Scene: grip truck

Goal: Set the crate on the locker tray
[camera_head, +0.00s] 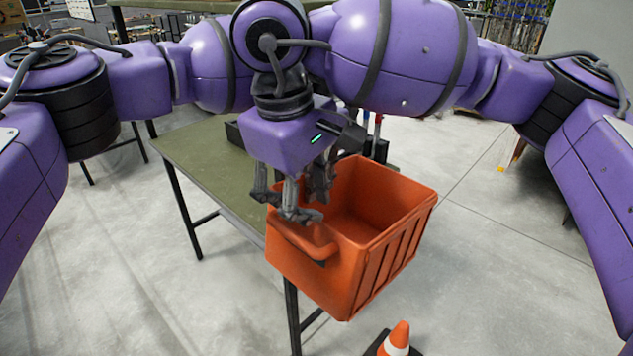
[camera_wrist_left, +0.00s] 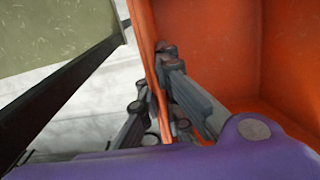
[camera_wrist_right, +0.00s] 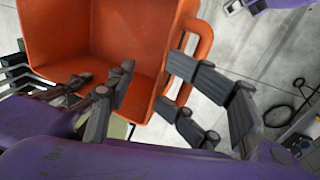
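The orange crate (camera_head: 385,245) is tilted in the head view, beside the table and over the floor. Its open top faces up and a handle shows on its near left side. My right gripper (camera_head: 296,205) is above that handle. In the right wrist view its fingers (camera_wrist_right: 150,72) stand apart, on either side of the crate wall (camera_wrist_right: 95,35), near the handle (camera_wrist_right: 205,45). In the left wrist view my left gripper (camera_wrist_left: 158,85) has its fingers close together on a crate wall (camera_wrist_left: 215,45), one inside and one outside. I cannot pick out a locker tray.
A green-topped table (camera_head: 195,150) with dark legs stands to the left of the crate. An orange and white cone (camera_head: 398,338) stands on the floor below it. Dark items sit behind the crate. The concrete floor to the right looks open.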

